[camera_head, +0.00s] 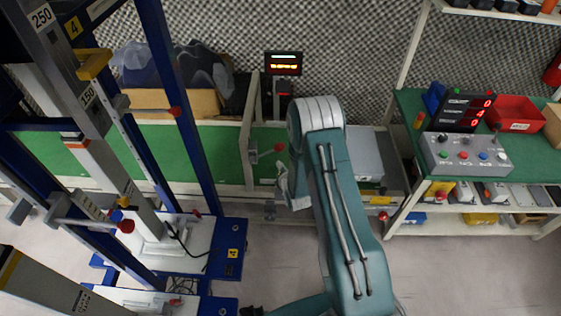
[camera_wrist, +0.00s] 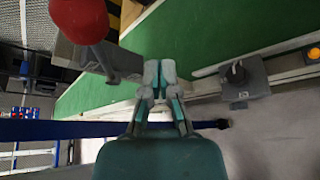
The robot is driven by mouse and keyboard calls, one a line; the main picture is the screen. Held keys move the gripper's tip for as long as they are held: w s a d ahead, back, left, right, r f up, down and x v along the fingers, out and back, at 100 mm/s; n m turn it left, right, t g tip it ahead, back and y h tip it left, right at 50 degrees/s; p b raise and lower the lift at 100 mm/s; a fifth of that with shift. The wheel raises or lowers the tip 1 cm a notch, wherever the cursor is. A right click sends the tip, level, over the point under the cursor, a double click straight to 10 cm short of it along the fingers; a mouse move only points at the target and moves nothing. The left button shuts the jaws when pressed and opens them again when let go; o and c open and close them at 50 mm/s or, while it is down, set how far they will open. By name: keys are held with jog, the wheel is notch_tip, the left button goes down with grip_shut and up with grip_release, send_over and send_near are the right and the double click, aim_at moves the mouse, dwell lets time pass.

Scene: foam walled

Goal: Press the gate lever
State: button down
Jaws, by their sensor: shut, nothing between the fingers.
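The gate lever is a short grey bar with a red ball knob (camera_head: 279,147), beside the green conveyor at a pale upright gate post. Its red ball also looms large at the upper left of the wrist view (camera_wrist: 80,18), with a grey bracket below it. My gripper (camera_head: 281,178) is just below the knob in the head view, partly hidden by my arm. In the wrist view my gripper (camera_wrist: 160,75) has its fingertips together and empty, over the conveyor's edge. The red ball is to the left of the fingertips, and no contact shows.
The green conveyor belt (camera_head: 215,150) runs behind my arm. A grey box with a dark knob (camera_wrist: 243,80) sits on its side. Blue frames with other red-knobbed levers (camera_head: 126,226) stand left. A button box (camera_head: 466,155) is on the right bench. The floor between is clear.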

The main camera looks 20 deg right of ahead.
jog(key=s+a+r, duration=0.3)
jog(key=s+r, duration=0.1)
jog(key=s, duration=0.3)
jog(key=shift+s+r, duration=0.15)
jog(key=shift+s, duration=0.25)
notch_tip(320, 180, up, 21)
jog(key=s+m+g, duration=0.3)
jog(key=m+g, duration=0.1)
jog(key=m, duration=0.8)
jog(key=s+r+m+g, duration=0.2)
jog(key=s+r+m, duration=0.5)
jog(key=s, duration=0.5)
jog(key=s+r+m+g, duration=0.2)
jog(key=s+r+m, duration=0.5)
jog(key=s, duration=0.6)
jog(key=shift+m, duration=0.5)
jog(key=shift+d, duration=0.2)
